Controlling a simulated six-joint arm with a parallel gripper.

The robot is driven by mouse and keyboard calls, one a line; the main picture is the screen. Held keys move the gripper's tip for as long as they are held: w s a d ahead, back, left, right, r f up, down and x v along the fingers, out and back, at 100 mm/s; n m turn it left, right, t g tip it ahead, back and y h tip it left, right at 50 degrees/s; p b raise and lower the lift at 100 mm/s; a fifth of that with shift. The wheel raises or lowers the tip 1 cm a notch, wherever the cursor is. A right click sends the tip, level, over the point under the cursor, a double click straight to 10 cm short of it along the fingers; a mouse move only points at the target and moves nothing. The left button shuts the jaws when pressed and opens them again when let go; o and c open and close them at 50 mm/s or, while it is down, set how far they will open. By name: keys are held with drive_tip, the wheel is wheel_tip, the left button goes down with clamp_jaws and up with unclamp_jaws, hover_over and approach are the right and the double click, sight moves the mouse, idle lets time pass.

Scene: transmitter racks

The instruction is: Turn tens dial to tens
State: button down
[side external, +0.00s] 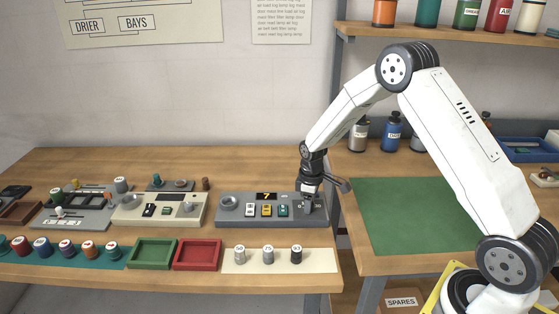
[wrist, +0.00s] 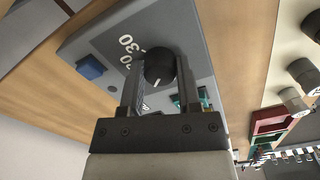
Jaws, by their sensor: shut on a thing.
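A grey control panel (side external: 285,220) stands on the bench, with a small display reading 7 and white, yellow and green switches. My gripper (side external: 307,205) points down at its right end. In the wrist view, my gripper (wrist: 157,100) has its two fingers on either side of a round black dial (wrist: 160,66) and is shut on it. A white pointer line shows on the dial, at its lower-left part. White numbers, 30 and another partly hidden one ending in 0, are printed beside the dial. The fingers hide part of the remaining markings.
A cream panel (side external: 160,214) stands left of the grey one. Green (side external: 151,267) and red (side external: 197,268) trays and several numbered knobs lie in front. A blue block (wrist: 90,66) sits on the panel near the dial. A green mat (side external: 420,215) on the right-hand bench is clear.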

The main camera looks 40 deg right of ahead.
drive_tip(key=m, duration=1.1)
drive_tip(key=shift+m, duration=0.4)
drive_tip(key=shift+c, duration=1.5)
unclamp_jaws()
drive_tip(key=shift+r, duration=0.15)
drive_tip(key=shift+r, duration=3.8)
